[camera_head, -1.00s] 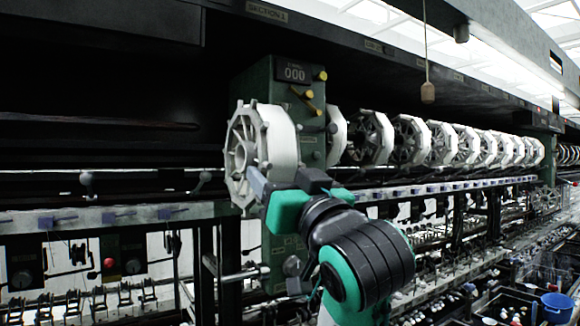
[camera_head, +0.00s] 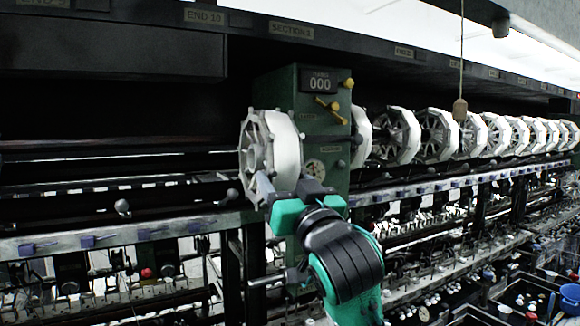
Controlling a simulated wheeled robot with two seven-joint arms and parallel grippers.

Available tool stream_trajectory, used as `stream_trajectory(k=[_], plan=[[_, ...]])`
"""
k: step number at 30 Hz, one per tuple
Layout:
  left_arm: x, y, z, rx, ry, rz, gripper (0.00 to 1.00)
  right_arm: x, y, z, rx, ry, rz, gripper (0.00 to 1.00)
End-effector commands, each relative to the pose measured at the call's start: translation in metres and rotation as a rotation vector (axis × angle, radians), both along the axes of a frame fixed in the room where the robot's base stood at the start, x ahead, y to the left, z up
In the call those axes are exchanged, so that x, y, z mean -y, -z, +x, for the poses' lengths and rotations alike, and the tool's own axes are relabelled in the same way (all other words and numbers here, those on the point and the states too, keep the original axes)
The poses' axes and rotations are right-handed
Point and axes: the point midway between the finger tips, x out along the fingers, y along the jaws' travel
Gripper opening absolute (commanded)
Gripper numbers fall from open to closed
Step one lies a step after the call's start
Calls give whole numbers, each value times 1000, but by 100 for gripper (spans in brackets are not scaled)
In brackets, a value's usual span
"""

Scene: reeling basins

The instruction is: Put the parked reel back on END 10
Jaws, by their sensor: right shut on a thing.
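A white reel (camera_head: 286,143) with a grey spoked face is held up in front of the green counter post. My right gripper (camera_head: 286,190) is shut on the reel's lower rim, from below. The reel is upright, its spoked side facing left. The END 10 sign (camera_head: 205,17) is on the dark overhead beam, up and left of the reel. Below that sign the space is dark, and I cannot make out a reel seat there. My left gripper is not in view.
The green post (camera_head: 327,108) with its counter and yellow knobs stands just behind the reel. A row of white reels (camera_head: 437,135) runs off to the right. A rail (camera_head: 130,230) with small levers crosses the left. A cord with a wooden pull (camera_head: 460,109) hangs at right.

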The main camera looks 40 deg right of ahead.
Motion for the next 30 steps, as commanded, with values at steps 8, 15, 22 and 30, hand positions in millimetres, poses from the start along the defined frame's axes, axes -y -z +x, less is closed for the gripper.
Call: stream_trajectory(k=[8,15,22,30], plan=[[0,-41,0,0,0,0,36,2,-8,8,-3,2,-2,33],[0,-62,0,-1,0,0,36,7,-9,21,-3,3,-2,33],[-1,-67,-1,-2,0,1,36,13,-12,47,0,4,-5,33],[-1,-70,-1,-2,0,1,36,20,-20,78,0,4,-4,33]])
